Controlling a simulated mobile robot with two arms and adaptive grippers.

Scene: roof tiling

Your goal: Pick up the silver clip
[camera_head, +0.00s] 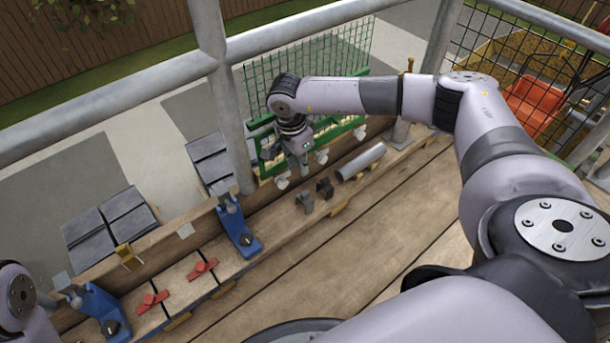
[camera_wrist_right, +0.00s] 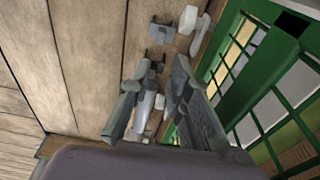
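The silver clip (camera_head: 304,201) is a small grey bracket on the wooden ledge, left of a darker brown clip (camera_head: 324,187). In the right wrist view the silver clip (camera_wrist_right: 162,31) lies beyond the fingertips, with the dark clip (camera_wrist_right: 155,60) nearer. My right gripper (camera_head: 301,161) hangs above the ledge beside the green gate, above and behind the clips. In its wrist view the right gripper (camera_wrist_right: 156,82) has its fingers apart, with nothing held between them. At the lower left only a joint of my left arm shows; its gripper is out of view.
A grey metal tube (camera_head: 360,162) lies right of the clips. The green gate (camera_head: 335,135) with white knobs (camera_head: 282,182) stands close behind. Blue tools (camera_head: 238,228) and red pieces (camera_head: 203,267) are on the ledge to the left. The plank floor (camera_head: 350,235) in front is clear.

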